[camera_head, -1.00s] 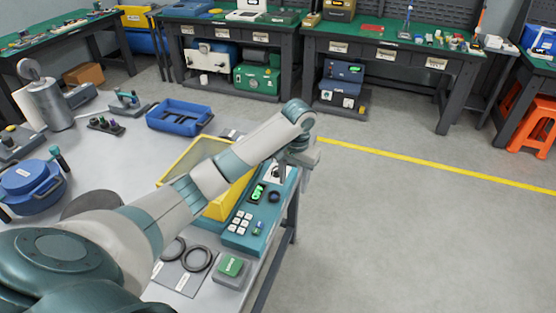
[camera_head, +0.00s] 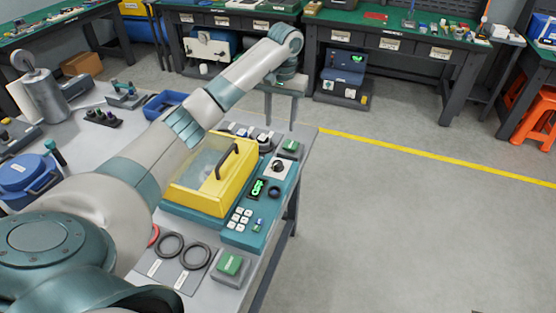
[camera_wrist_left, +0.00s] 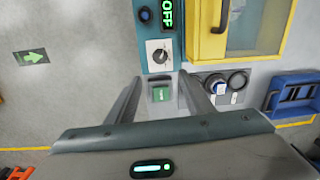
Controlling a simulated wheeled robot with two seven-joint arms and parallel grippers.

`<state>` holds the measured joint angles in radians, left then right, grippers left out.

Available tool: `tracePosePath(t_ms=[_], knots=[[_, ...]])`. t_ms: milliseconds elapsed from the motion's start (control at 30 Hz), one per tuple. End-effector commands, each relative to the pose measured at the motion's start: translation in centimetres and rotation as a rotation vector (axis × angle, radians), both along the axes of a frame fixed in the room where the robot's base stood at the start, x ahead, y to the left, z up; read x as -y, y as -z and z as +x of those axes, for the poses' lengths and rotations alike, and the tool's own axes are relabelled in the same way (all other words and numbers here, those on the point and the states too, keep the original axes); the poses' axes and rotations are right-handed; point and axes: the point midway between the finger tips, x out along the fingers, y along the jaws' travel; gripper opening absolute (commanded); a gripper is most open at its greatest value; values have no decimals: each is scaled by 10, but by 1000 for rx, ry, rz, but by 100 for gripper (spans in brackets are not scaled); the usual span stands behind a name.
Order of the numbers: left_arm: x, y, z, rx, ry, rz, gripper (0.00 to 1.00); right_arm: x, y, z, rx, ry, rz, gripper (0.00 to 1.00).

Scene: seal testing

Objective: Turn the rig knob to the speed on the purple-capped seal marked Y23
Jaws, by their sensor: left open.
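The rig (camera_head: 238,232) is a teal base with a yellow, clear-windowed cover (camera_head: 206,199) that is down. Its black knob (camera_head: 278,167) sits on a white plate beside a green display (camera_head: 258,188) reading OFF. In the left wrist view the knob (camera_wrist_left: 159,55) lies just ahead of the fingertips, and the display (camera_wrist_left: 168,14) reads OFF. My left gripper (camera_head: 281,120) is open and empty, pointing down beyond the knob and apart from it. Its fingers show in the left wrist view (camera_wrist_left: 160,82). I cannot make out a purple cap or the Y23 mark.
A green button box (camera_head: 289,149) stands past the knob, another (camera_head: 229,265) at the near corner. Several small round parts (camera_head: 264,142) stand behind the rig. Black rings (camera_head: 196,256) lie on a grey mat. A blue tray (camera_head: 163,104) is partly behind my arm. Open floor lies right.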

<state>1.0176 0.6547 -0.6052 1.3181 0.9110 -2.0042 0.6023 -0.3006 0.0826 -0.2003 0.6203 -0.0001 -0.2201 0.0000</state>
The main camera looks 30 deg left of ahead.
Motion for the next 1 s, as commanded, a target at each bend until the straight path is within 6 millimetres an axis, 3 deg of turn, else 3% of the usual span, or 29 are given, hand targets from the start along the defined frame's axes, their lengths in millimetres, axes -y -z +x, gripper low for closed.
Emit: tracePosePath(t_ms=[367,1000], knots=[[-2,40,-2,-5,0,0,48,0,-11,0,0,0,1,0],[-6,150,-3,-3,1,1,48,-5,-36,0,0,3,5,0]])
